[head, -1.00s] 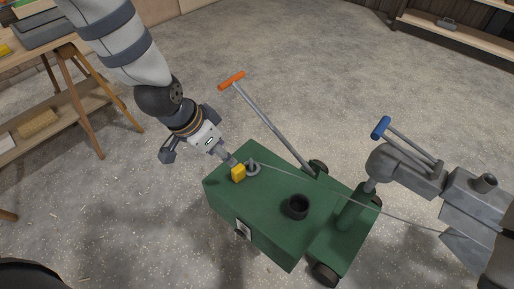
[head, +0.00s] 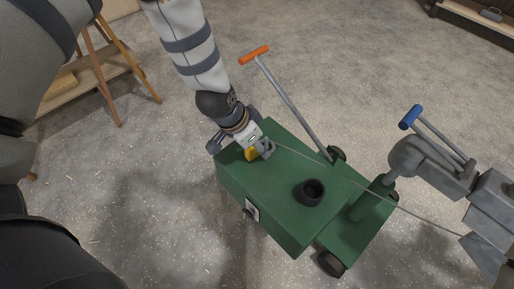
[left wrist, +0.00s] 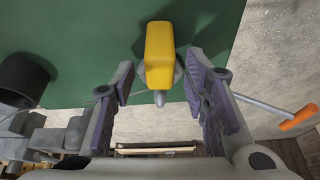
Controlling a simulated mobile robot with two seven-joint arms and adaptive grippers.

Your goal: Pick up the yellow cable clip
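The yellow cable clip (head: 251,154) is at the back left part of the green cart top (head: 278,178), partly covered by my left gripper in the head view. In the left wrist view the clip (left wrist: 159,52) appears between and slightly beyond the two fingertips, with gaps on both sides. A grey round fitting with a short peg (left wrist: 160,98) shows by the clip, partly hidden by it. My left gripper (left wrist: 160,72) is open and empty; it is also over the cart in the head view (head: 256,149). My right gripper is not in view.
A thin grey cable (head: 350,178) runs from near the clip to a grey machine (head: 435,165) at right. A black cup-like part (head: 311,192) stands on the cart. An orange-ended handle (head: 255,55) rises behind it. A wooden shelf (head: 95,80) stands at left.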

